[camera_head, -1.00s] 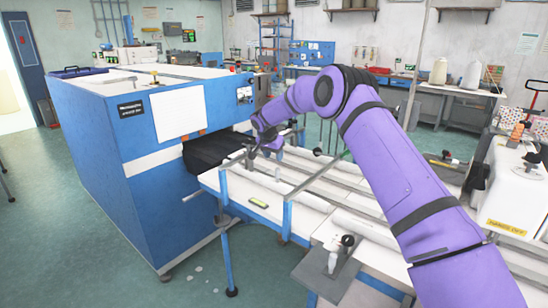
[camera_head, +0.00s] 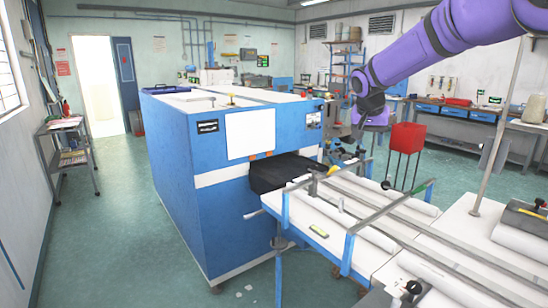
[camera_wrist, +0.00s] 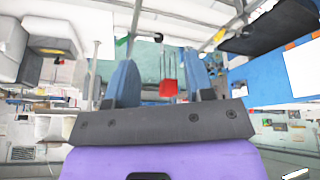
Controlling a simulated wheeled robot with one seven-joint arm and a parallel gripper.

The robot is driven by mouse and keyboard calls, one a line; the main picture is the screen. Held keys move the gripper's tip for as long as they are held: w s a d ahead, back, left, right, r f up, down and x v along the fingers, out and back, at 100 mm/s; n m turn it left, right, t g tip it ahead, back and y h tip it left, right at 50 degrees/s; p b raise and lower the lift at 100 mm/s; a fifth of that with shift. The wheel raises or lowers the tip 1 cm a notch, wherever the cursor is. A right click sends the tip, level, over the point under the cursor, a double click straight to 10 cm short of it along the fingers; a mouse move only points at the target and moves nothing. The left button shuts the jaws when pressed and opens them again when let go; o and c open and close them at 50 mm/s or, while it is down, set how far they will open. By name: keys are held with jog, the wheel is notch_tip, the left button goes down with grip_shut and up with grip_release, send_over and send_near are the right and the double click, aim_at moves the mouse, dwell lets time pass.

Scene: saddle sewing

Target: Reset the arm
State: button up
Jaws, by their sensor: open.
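My purple arm reaches in from the upper right in the head view. My gripper (camera_head: 362,138) is at its lower end, above the far end of the work table, right of the blue machine. It is small and partly lost against the background there. In the wrist view my gripper (camera_wrist: 162,76) shows two blue-grey fingers spread apart, with nothing held between them. The picture there is tilted, and a red box-like thing shows in the gap, well beyond the fingertips.
The large blue machine (camera_head: 215,210) stands left of the work table (camera_head: 300,222), with black material (camera_head: 280,174) at its opening. Rails and upright posts line the table. A red box on legs (camera_head: 406,139) stands behind. Open green floor (camera_head: 120,240) lies left.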

jog(key=s+d+r+n, duration=0.1)
jog(key=s+r, duration=0.3)
jog(key=s, duration=0.7)
jog(key=s+d+r+n, duration=0.1)
jog(key=s+r, duration=0.3)
jog(key=s, duration=0.7)
jog(key=s+f+n+y, duration=0.1)
jog(key=s+f, duration=0.2)
jog(key=s, duration=0.8)
jog(key=s+d+f+n+t+y, duration=0.1)
jog(key=s+f+n, duration=0.1)
jog(key=s, duration=0.9)
jog(key=shift+f+y, duration=0.3)
jog(key=shift+f, duration=0.15)
